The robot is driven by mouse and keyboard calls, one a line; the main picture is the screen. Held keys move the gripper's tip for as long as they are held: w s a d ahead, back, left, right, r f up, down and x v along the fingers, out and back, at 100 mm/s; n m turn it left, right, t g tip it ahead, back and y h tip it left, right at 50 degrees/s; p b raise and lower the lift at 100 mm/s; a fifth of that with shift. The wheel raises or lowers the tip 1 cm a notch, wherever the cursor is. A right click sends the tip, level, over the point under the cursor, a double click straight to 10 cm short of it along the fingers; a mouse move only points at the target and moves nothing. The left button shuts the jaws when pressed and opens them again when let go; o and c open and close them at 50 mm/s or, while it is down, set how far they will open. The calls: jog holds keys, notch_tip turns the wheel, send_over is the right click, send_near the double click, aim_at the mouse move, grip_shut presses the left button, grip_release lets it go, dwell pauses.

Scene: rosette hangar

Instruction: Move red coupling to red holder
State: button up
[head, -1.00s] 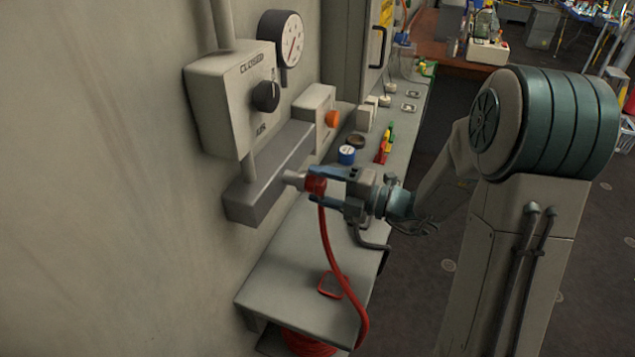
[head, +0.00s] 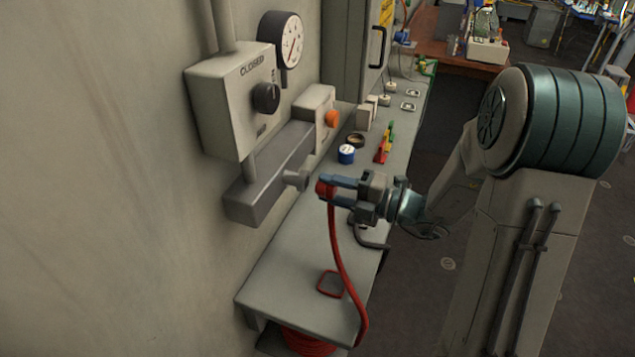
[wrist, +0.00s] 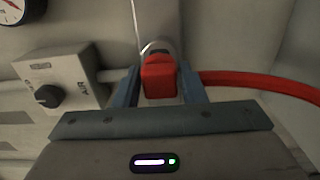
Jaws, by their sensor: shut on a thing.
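The red coupling (head: 325,190) is held between the fingers of my gripper (head: 336,187), above the grey bench. It also shows between the two blue fingers in the wrist view (wrist: 160,79). A red hose (head: 338,255) hangs from it and curves down over the bench's near end. The grey nozzle (head: 297,180) on the wall block is bare, with a small gap between it and the coupling in the head view. A red square outline (head: 331,284), seemingly the red holder, lies on the near part of the bench, left of the hose; it looks empty.
The valve box (head: 230,100) marked CLOSED, a gauge (head: 283,42) and an orange-knobbed box (head: 315,110) are on the wall. A blue-and-white cap (head: 346,154) and coloured pieces (head: 383,147) sit farther along the bench (head: 290,270). The bench around the red outline is mostly clear.

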aim_at(336, 190)
jog(key=shift+p+v, duration=0.55)
jog(key=shift+v, duration=1.25)
jog(key=shift+d, duration=0.1)
